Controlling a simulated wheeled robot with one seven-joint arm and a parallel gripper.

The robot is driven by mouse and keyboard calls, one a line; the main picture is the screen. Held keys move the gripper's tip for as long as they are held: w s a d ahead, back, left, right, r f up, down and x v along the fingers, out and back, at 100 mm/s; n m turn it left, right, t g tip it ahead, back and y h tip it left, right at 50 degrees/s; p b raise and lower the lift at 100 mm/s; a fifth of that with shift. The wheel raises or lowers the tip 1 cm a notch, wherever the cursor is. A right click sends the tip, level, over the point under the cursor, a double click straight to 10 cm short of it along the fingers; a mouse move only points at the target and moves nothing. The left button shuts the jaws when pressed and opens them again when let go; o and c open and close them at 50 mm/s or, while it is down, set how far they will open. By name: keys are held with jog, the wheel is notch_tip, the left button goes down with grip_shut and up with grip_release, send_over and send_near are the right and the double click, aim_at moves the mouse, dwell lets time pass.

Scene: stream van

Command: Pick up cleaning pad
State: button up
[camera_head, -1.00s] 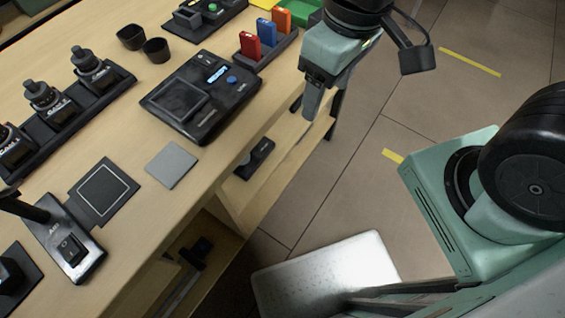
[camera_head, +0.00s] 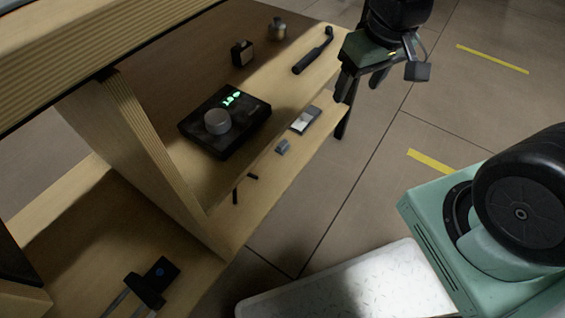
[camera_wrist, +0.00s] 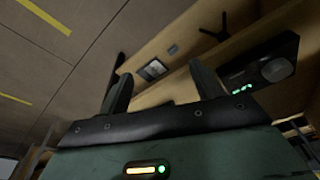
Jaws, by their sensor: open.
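No thing in view is clearly marked as the cleaning pad. A flat dark-rimmed piece with a pale face (camera_head: 305,120) lies on a lower shelf, with a small grey block (camera_head: 283,146) beside it. Either could be the pad; I cannot tell. The pale-faced piece also shows in the wrist view (camera_wrist: 152,70), between my fingertips in the picture but beyond them, and the grey block (camera_wrist: 172,49) is a little above it. My gripper (camera_head: 362,82) is open and empty, to the upper right of both pieces, near the shelf's end.
A black device with a knob and green digits (camera_head: 224,121) stands on the shelf. A black-handled tool (camera_head: 313,52), a small dark block (camera_head: 242,53) and a round metal piece (camera_head: 277,29) are behind it. A wooden upright (camera_head: 150,165) divides the unit.

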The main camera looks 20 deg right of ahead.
jog(key=w+d+f+b, duration=0.2)
jog(key=f+b, duration=0.1)
jog(key=f, duration=0.3)
jog(key=w+d+f+t+b, duration=0.1)
jog(key=d+f+b, duration=0.1)
jog(key=f+b, duration=0.25)
jog(key=w+d+f+b, duration=0.2)
jog(key=d+f+b, duration=0.1)
jog(key=f, duration=0.4)
jog(key=n+t+y, duration=0.5)
jog(key=t+y, duration=0.2)
jog(key=t, duration=0.1)
send_near(285, 144)
jog(key=shift+y, duration=0.3)
jog(key=b+x, duration=0.6)
jog(key=x, duration=0.1)
jog(key=shift+d+f+b, duration=0.15)
jog(key=shift+d+b, duration=0.05)
jog(key=shift+b, duration=0.1)
jog(key=b+x, duration=0.4)
jog(key=shift+s+f, duration=0.1)
jog(key=shift+f, duration=0.15)
jog(key=shift+w+a+b, duration=0.3)
jog(key=shift+w+a, duration=0.05)
jog(key=shift+w, duration=0.2)
